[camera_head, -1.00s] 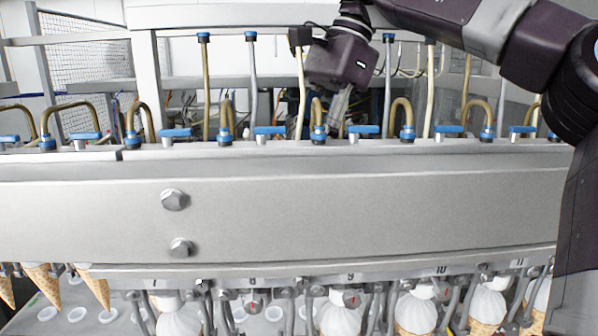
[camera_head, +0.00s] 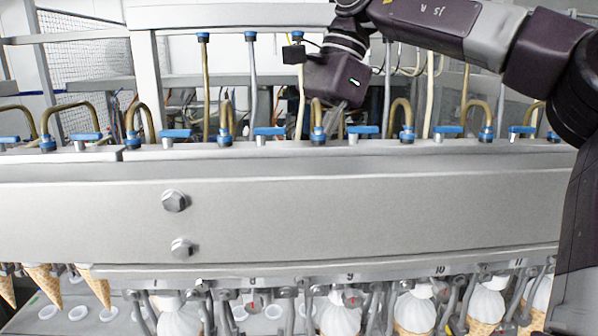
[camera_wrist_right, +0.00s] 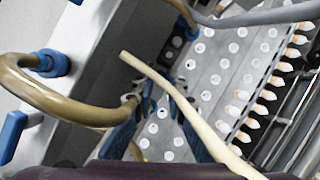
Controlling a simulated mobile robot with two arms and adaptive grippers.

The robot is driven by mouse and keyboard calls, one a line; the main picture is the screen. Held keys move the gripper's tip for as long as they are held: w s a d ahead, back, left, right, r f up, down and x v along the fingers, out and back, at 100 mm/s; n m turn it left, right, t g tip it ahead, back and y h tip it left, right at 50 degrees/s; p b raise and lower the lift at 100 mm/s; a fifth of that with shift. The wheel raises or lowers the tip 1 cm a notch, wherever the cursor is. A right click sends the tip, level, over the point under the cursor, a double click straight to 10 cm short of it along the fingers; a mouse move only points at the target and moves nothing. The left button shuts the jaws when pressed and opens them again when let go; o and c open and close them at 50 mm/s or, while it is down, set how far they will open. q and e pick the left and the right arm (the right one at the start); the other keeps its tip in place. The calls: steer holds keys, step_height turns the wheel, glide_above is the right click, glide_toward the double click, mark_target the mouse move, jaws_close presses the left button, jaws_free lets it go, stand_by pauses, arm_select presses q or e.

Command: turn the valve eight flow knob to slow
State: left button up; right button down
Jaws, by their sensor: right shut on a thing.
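A row of blue valve handles runs along the top of the grey beam; labels 7 to 11 show on the nozzle rail below. The blue handle (camera_head: 269,131) nearest above label 8 (camera_head: 252,283) lies flat. My right gripper (camera_head: 333,122) reaches down behind the beam, right of that handle and beside a brown bent pipe (camera_head: 317,106). Its fingertips are partly hidden there. My left gripper is not in view.
Brown bent pipes and upright hoses (camera_head: 207,90) stand close around my right gripper. The beam (camera_head: 350,210) blocks the near side. A tray with round holes (camera_wrist_right: 225,75) shows in the wrist view.

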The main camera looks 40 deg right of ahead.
steer(key=shift+m, duration=0.4)
steer(key=m+t+b, duration=0.1)
steer(key=m, duration=0.1)
steer(key=shift+s+m, duration=0.15)
steer(key=shift+m, duration=0.25)
steer(key=shift+s+a+r+m+t+h+b, duration=0.1)
steer(key=shift+m+t+h+b, duration=0.25)
steer(key=shift+m, duration=0.6)
steer(key=shift+m+t+h+b, duration=0.15)
steer(key=shift+m+t+b, duration=0.15)
steer(key=shift+m+t, duration=0.45)
steer(key=shift+m, duration=0.3)
steer(key=c, duration=1.9)
jaws_free()
steer(key=shift+c, duration=0.2)
steer(key=v, duration=1.2)
steer(key=shift+a+r, duration=0.1)
steer(key=shift+a, duration=0.05)
